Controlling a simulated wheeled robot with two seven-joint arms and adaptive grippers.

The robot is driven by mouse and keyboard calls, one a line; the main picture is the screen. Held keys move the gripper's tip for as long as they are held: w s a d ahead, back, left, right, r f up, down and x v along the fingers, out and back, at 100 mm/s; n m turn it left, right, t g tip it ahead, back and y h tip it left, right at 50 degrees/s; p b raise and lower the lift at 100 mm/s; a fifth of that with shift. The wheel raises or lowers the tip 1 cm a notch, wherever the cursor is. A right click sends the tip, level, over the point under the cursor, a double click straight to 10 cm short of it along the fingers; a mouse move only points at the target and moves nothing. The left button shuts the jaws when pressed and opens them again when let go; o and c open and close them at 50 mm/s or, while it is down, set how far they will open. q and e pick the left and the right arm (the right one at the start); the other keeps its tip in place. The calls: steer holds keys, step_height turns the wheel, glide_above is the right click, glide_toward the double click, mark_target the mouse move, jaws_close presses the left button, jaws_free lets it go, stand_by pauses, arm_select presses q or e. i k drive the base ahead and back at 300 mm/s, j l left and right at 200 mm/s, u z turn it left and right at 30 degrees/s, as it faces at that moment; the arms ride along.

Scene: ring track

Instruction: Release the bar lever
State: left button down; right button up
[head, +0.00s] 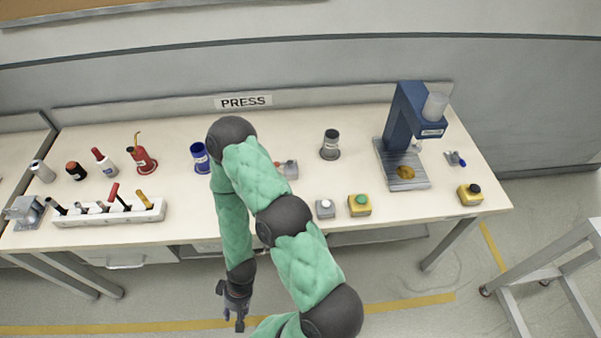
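No part is plainly marked as the bar lever. A small metal fixture with a blue handle (456,159) sits at the right of the bench, beside the blue press (405,125). Another small grey fixture with a red part (288,169) stands mid-bench, partly hidden by my green-sleeved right arm. My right gripper (233,318) hangs in front of the bench's front edge, over the floor. Its fingers look apart with nothing between them, and it is well away from both fixtures. My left gripper is out of view.
The bench (350,190) also holds a yellow box with a green button (360,205), one with a black button (471,194), a grey button box (325,208), a white tool rack (108,212) and several bottles. A metal-framed stand (545,270) is at lower right.

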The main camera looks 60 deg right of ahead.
mark_target(289, 163)
steer(key=k+z, duration=0.1)
steer(key=z, duration=1.35)
